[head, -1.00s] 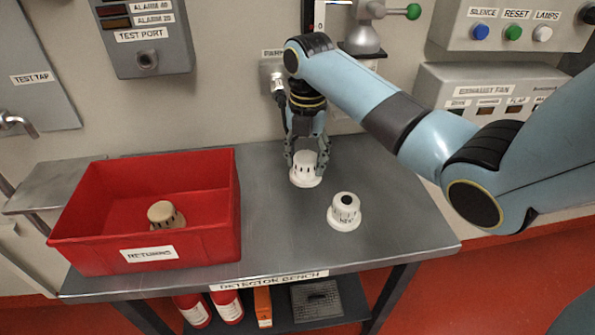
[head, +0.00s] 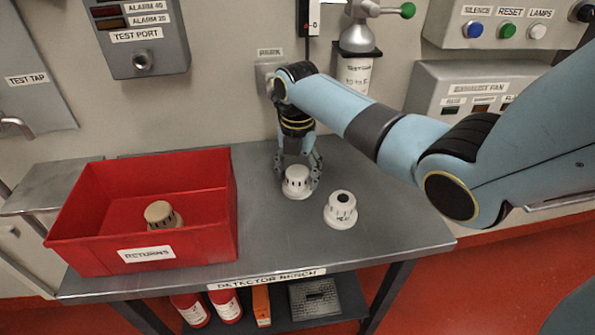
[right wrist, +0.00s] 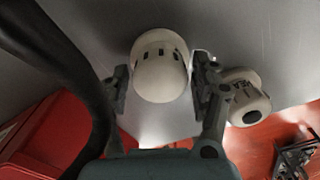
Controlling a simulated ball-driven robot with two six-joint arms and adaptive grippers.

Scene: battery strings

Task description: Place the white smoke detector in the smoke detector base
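The white smoke detector (head: 297,178), a slotted dome with a wider lower rim, is at my right gripper (head: 298,172) over the middle of the bench. I cannot make out a separate smoke detector base. My left gripper is not in view.
A white detector marked HEAT (head: 341,211) stands just right of the gripper on the grey bench (head: 390,225). The red RETURNS bin (head: 207,238) at left holds a beige detector (head: 161,215). Wall panels stand behind. The bench's right part is clear.

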